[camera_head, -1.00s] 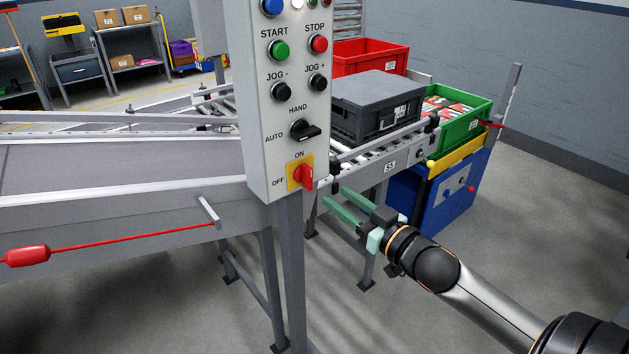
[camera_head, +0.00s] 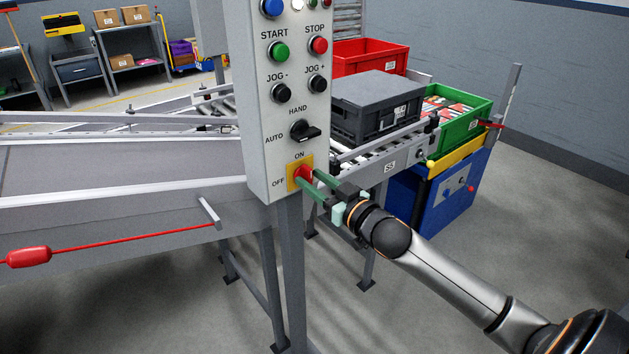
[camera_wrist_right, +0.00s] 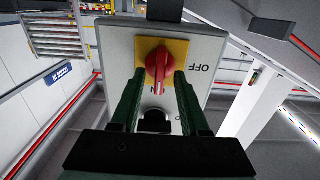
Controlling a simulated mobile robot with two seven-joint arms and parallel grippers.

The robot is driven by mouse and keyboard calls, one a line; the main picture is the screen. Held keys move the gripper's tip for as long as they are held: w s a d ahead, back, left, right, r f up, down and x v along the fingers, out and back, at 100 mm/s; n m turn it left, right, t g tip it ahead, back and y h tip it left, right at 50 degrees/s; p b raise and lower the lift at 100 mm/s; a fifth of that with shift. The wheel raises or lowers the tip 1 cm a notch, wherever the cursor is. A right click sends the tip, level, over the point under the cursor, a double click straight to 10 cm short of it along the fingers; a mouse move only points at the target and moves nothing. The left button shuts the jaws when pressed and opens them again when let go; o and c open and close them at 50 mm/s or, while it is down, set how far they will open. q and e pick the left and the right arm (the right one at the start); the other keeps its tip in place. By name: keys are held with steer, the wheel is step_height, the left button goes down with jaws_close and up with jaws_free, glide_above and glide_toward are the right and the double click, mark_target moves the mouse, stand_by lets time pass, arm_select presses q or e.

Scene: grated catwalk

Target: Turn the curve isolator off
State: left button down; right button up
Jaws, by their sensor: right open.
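The isolator is a red rotary knob (camera_head: 301,173) on a yellow plate at the foot of the grey control panel (camera_head: 259,110). ON is printed above it and OFF to its left. The right wrist view sees it upside down; there the red knob (camera_wrist_right: 158,68) stands nearly upright, in line with the ON mark. My right gripper (camera_head: 309,180) is open, its green fingers pointing at the knob from the right. In the right wrist view the fingertips (camera_wrist_right: 160,74) lie on either side of the knob; contact is not clear. My left gripper is out of view.
The hand/auto selector (camera_head: 303,131) and several push buttons sit above the isolator. A roller conveyor with a dark lidded crate (camera_head: 374,105) and a green bin (camera_head: 461,117) runs behind the panel. A red pull cord (camera_head: 130,238) crosses the lower left.

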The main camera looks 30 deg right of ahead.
jaws_close()
steer(key=shift+n, duration=0.3)
stand_by(0.5)
steer(key=shift+a+r+n+p, duration=0.1)
steer(key=shift+r+n+p, duration=0.05)
steer(key=shift+n+p, duration=0.95)
steer(key=n+p, duration=0.1)
steer(key=n, duration=0.2)
steer(key=shift+n, duration=0.4)
steer(key=n, duration=0.1)
steer(key=n+p, duration=0.1)
steer(key=n, duration=0.1)
steer(key=n+p, duration=0.1)
steer(key=n, duration=0.1)
steer(key=shift+a+f, duration=0.15)
steer(key=shift+f, duration=0.1)
steer(key=n, duration=0.6)
steer(key=shift+f+p, duration=0.2)
steer(key=shift+p, duration=0.1)
steer(key=shift+n, duration=0.4)
